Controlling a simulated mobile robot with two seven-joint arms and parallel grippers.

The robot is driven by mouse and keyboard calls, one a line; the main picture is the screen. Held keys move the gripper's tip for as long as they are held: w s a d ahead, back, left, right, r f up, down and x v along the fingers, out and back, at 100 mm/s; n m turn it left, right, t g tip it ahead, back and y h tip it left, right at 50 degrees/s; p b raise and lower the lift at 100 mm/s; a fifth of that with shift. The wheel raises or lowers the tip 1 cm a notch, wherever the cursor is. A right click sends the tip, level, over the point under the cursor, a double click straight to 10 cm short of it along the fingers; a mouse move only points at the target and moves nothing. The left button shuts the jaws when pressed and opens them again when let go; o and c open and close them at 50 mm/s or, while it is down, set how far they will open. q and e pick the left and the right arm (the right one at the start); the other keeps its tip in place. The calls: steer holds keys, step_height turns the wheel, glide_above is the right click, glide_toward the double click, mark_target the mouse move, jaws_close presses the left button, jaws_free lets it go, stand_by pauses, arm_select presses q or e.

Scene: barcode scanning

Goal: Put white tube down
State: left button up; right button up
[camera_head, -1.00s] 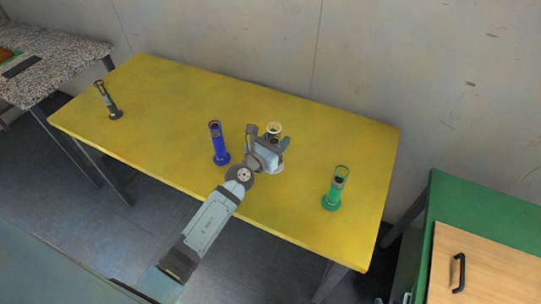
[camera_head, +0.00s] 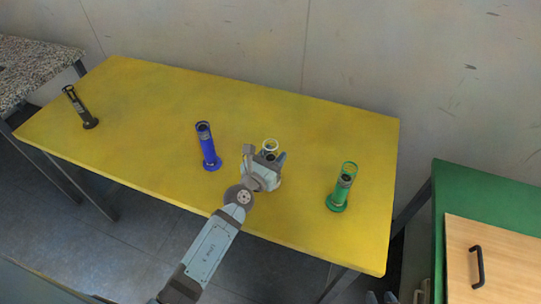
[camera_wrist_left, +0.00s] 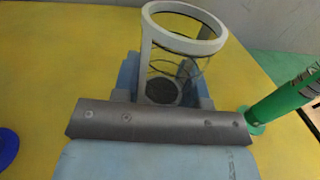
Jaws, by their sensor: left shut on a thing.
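The white tube (camera_head: 270,145) is a clear cylinder with a white rim, upright over the yellow table between the blue and green tubes. My left gripper (camera_head: 266,167) is shut around it. In the left wrist view the tube's white rim (camera_wrist_left: 147,27) rises above my gripper (camera_wrist_left: 160,98), with its clear wall and dark inside showing. Its base is mostly hidden by the gripper, so I cannot tell whether it touches the table. Small grey parts, perhaps my right gripper (camera_head: 381,297), show at the bottom edge; their opening is unclear.
The yellow table (camera_head: 320,140) has a blue tube (camera_head: 208,147) left of my gripper, a green tube (camera_head: 341,188) right, and a black tube (camera_head: 80,107) far left. Table behind the white tube is clear. A green surface with a wooden panel (camera_head: 500,262) stands right.

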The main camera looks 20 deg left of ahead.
arm_select(q)
steer(key=shift+s+d+r, duration=0.1)
steer(key=shift+d+r, duration=0.05)
steer(key=shift+r, duration=0.05)
steer(key=shift+f, duration=0.15)
steer(key=o, duration=1.2)
steer(key=shift+f, duration=0.1)
steer(key=shift+c, duration=0.2)
arm_select(e)
steer(key=shift+s+d, duration=0.1)
steer(key=shift+d, duration=0.3)
arm_select(q)
steer(key=shift+r, duration=0.3)
steer(key=v, duration=1.2)
steer(key=shift+b, duration=0.45)
arm_select(e)
steer(key=shift+a+f, duration=0.1)
steer(key=shift+f, duration=0.25)
